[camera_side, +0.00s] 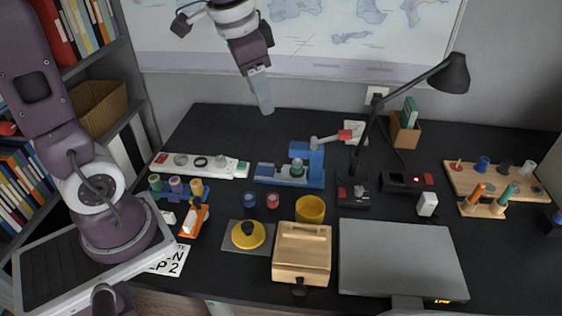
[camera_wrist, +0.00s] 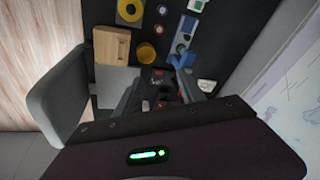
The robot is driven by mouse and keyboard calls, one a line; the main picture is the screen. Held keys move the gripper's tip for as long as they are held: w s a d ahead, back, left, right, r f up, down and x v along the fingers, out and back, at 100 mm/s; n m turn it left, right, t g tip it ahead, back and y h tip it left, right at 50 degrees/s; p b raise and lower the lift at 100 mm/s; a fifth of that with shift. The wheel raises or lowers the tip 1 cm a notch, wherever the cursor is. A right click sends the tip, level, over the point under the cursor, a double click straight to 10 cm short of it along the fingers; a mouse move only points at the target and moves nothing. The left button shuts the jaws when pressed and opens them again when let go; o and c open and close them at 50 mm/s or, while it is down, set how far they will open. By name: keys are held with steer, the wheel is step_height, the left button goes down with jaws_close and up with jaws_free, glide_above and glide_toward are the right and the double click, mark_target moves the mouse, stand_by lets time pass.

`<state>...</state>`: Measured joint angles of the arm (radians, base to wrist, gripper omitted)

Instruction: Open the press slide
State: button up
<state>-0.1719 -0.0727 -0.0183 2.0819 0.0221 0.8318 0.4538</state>
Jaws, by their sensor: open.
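The press is a blue device (camera_side: 314,168) near the middle of the desk, with a flat blue base and an upright block. A grey lever with a red grip (camera_side: 345,135) extends from its top to the right. A round grey and green part sits on the base. I cannot tell which part is the slide. The press also shows in the wrist view (camera_wrist: 184,56), small and partly hidden. My gripper (camera_side: 266,109) is open and empty, high above the back of the desk, well apart from the press. Its fingertips are not clear in the wrist view.
A black desk lamp (camera_side: 452,74) arches at the right of the press. A white strip with knobs (camera_side: 201,165) lies to the left. The wall map rises behind.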

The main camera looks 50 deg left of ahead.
steer(key=w+a+f+m+g, duration=0.2)
steer(key=w+a+f, duration=0.5)
steer(key=w+f, duration=0.3)
steer(key=m+g, duration=0.1)
steer(key=m, duration=0.2)
glide_above(278, 163)
steer(key=shift+h, duration=0.4)
step_height(278, 163, down, 16)
step_height(278, 163, down, 8)
steer(key=shift+r, duration=0.25)
steer(key=shift+c, duration=0.5)
jaws_close()
steer(key=shift+r, duration=0.1)
